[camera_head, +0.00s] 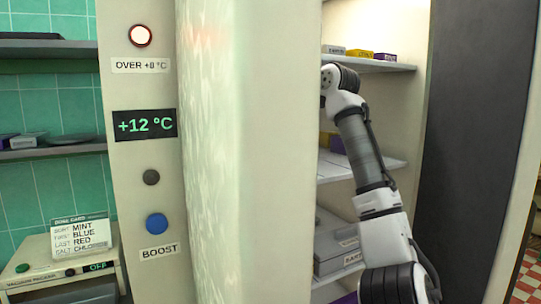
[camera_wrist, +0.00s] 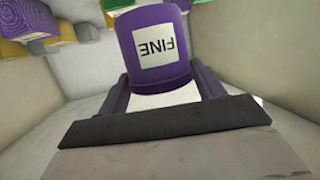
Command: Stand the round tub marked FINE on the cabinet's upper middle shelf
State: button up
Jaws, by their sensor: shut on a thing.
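The round purple tub marked FINE (camera_wrist: 154,22) is in the wrist view, its white label reading upside down there. My gripper (camera_wrist: 162,88) is shut on it, with a dark finger on either side. In the head view my arm reaches into the open cabinet, and my gripper and the tub are hidden behind the pale panel at its left. The cabinet shows a top shelf (camera_head: 385,66) and a shelf below it (camera_head: 385,163), whose left part is hidden. I cannot tell whether the tub touches a shelf.
Small boxes (camera_head: 357,54) stand on the top shelf. A yellow and purple item (camera_head: 334,143) sits on the shelf below, left of my arm. Grey boxes (camera_head: 337,246) fill a lower shelf. The wrist view shows green, yellow and purple things (camera_wrist: 30,25) at its upper left.

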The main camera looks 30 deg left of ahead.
jog(key=f, duration=0.5)
jog(key=shift+w+d+f, duration=0.1)
jog(key=shift+d, duration=0.1)
jog(key=shift+a+f, duration=0.1)
jog(key=shift+f, duration=2)
jog(key=shift+f, duration=0.1)
jog(key=o, duration=1.1)
jog(key=b+v, duration=0.2)
jog(key=v, duration=1)
jog(key=shift+b, duration=0.4)
